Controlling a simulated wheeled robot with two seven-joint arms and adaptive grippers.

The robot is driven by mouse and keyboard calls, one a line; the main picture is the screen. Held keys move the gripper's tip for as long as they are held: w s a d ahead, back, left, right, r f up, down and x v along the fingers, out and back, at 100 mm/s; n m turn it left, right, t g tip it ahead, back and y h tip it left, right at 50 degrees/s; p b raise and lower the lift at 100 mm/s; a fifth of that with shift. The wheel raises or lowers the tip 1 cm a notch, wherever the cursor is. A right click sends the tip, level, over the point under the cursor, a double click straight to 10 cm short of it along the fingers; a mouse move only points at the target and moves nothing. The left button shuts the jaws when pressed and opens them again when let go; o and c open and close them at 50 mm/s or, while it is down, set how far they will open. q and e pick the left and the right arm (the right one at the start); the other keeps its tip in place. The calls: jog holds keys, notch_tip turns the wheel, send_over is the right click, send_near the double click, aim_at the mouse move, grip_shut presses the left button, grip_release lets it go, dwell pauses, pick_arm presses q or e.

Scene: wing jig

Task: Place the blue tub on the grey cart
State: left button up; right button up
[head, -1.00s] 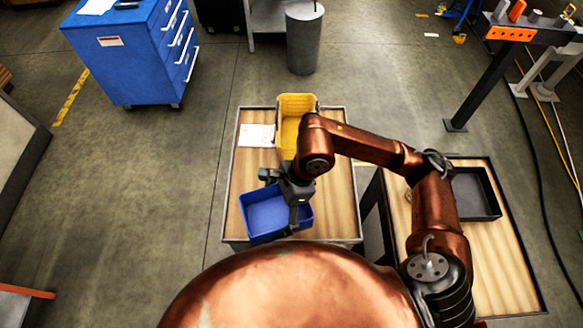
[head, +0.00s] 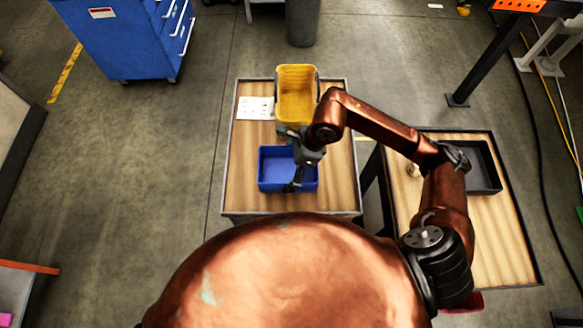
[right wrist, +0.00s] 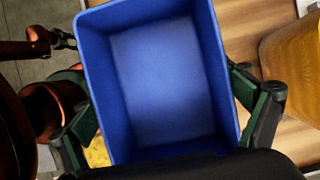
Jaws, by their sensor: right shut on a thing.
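The blue tub (head: 274,170) is open-topped and looks empty. In the head view it is over the front half of the wood-topped, grey-edged table (head: 240,205), nearly square to its edges. I cannot tell whether it rests on the top or hangs just above it. My right gripper (head: 292,160) reaches across the tub and is shut on it. In the right wrist view the tub (right wrist: 165,85) fills the middle, with a finger at each side. Which piece is the grey cart is not clear. My left gripper does not show in the head view.
A yellow bin (head: 297,95) stands behind the tub, beside a white printed sheet (head: 255,108). Another wood-topped table (head: 480,220) with a dark tray (head: 474,168) stands at right. A blue drawer cabinet (head: 125,40) is at upper left. The left floor is open.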

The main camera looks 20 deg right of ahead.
aim_at(294, 167)
jog(key=f, duration=0.1)
jog(key=w+d, duration=0.1)
jog(key=f, duration=0.1)
jog(key=shift+w+d+f, duration=0.25)
jog(key=shift+w+f, duration=0.05)
jog(key=shift+w+d+f, duration=0.15)
jog(key=shift+f, duration=1.6)
jog(key=shift+f, duration=0.1)
jog(key=o, duration=1)
jog(key=shift+o, duration=0.2)
jog(key=v, duration=1.2)
